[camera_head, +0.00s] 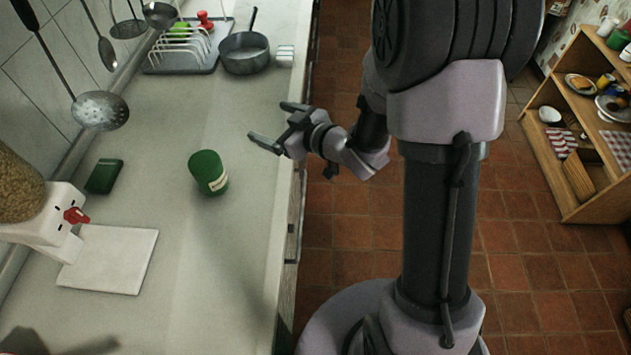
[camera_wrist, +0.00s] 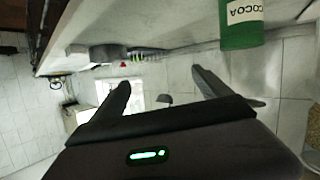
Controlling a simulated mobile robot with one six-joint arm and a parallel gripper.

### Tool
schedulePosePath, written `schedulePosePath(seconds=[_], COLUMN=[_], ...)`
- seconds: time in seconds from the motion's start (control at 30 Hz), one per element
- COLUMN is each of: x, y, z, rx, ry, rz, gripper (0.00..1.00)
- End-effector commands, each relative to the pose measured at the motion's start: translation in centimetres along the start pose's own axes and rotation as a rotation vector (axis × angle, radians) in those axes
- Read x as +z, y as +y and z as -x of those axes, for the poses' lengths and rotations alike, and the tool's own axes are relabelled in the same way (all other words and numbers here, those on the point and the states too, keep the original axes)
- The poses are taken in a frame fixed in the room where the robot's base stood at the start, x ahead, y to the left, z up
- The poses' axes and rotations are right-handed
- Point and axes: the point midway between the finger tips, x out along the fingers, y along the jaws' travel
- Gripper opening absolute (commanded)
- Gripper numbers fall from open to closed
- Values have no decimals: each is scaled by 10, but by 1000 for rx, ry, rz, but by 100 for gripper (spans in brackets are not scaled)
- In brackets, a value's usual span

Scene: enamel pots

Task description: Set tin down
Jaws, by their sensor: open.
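A green tin (camera_head: 208,172) with a pale label stands upright on the pale countertop (camera_head: 190,270). The tin also shows in the wrist view (camera_wrist: 240,28), at the top right, with COCOA on its label, upside down in that picture. My gripper (camera_head: 264,124) is open and empty at the counter's right edge, to the right of the tin and apart from it. In the wrist view my two fingers (camera_wrist: 160,85) are spread wide with nothing between them.
A dark pan (camera_head: 245,55) and a dish rack (camera_head: 183,48) stand at the back. A dark green block (camera_head: 104,176), a white board (camera_head: 110,258) and a white dispenser (camera_head: 45,225) are at the left. Ladles hang along the wall. The counter around the tin is clear.

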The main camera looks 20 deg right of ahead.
Motion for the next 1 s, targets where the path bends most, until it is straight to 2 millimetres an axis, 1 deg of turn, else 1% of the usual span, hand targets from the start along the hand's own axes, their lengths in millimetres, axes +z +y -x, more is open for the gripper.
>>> schedulePosePath(seconds=[0.03, 0.07, 0.1, 0.13, 0.17, 0.2, 0.27, 0.3, 0.37, 0.4, 0.43, 0.5, 0.53, 0.6, 0.7, 1.0], x=[-23, -31, -40, -46, -50, -54, -55, -54, -53, -52, -51, -51, -50, -50, -50, -52], y=[26, 41, 56, 62, 64, 60, 40, 20, -14, -38, -56, -88, -98, -113, -119, -117], z=[17, 31, 55, 75, 96, 126, 168, 193, 223, 239, 248, 265, 270, 276, 279, 279], rx=[125, 205, 304, 370, 428, 491, 547, 560, 548, 526, 505, 457, 439, 413, 403, 405], ry=[-67, -121, -188, -234, -278, -333, -408, -452, -508, -540, -562, -599, -612, -630, -640, -640], rz=[-13, -41, -93, -140, -197, -282, -425, -523, -659, -737, -787, -874, -901, -938, -953, -952], gripper=[88, 88, 88, 88, 88, 88, 88, 88, 88, 88, 88, 88, 88, 88, 88, 88])
